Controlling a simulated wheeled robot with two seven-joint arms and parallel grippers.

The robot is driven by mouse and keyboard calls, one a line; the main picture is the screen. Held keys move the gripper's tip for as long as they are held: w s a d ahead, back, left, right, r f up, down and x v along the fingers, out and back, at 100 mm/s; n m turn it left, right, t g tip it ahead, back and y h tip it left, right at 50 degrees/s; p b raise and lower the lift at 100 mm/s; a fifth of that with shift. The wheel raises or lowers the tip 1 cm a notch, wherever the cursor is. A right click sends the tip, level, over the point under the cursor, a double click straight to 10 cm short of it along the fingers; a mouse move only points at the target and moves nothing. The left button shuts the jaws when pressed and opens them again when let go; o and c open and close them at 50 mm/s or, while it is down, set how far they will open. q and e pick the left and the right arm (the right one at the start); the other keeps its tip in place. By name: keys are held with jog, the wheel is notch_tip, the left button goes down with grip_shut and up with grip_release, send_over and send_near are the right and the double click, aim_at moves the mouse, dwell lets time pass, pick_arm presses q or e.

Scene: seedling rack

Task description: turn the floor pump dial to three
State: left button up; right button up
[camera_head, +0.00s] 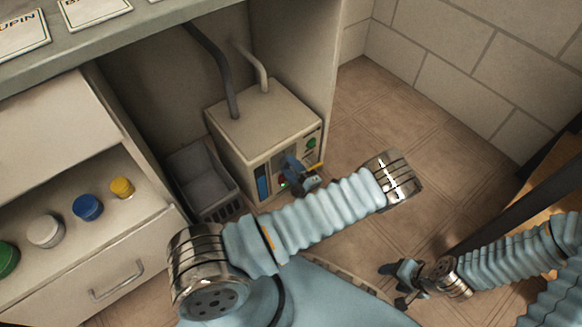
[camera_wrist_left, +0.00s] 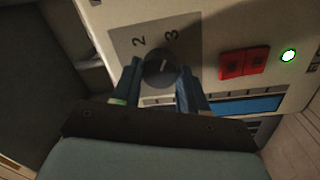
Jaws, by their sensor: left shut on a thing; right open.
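The floor pump (camera_head: 240,140) is a cream box on the floor under the bench, with two hoses on top. Its black dial (camera_wrist_left: 161,68) shows in the left wrist view, with the numbers 2 and 3 printed on the grey plate (camera_wrist_left: 125,38) above it. The dial's short white mark points up and slightly right, roughly toward the 3. My left gripper (camera_wrist_left: 160,80) is shut on the dial, one finger on each side. In the head view my left gripper (camera_head: 300,175) is at the pump's front and hides the dial. My right gripper (camera_head: 397,283) is open and empty.
A grey crate (camera_head: 203,185) stands left of the pump. A drawer cabinet (camera_head: 110,245) with coloured jars is further left. Tiled floor (camera_head: 365,110) is clear at right.

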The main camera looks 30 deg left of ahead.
pick_arm(q)
jog(key=shift+d, duration=0.1)
jog(key=o, duration=1)
jog(key=shift+o, duration=0.2)
jog(key=r+v, duration=0.1)
jog(key=v, duration=1.2)
jog(key=shift+d+f, duration=0.4)
jog(key=shift+f, duration=0.1)
jog(key=shift+s, duration=0.15)
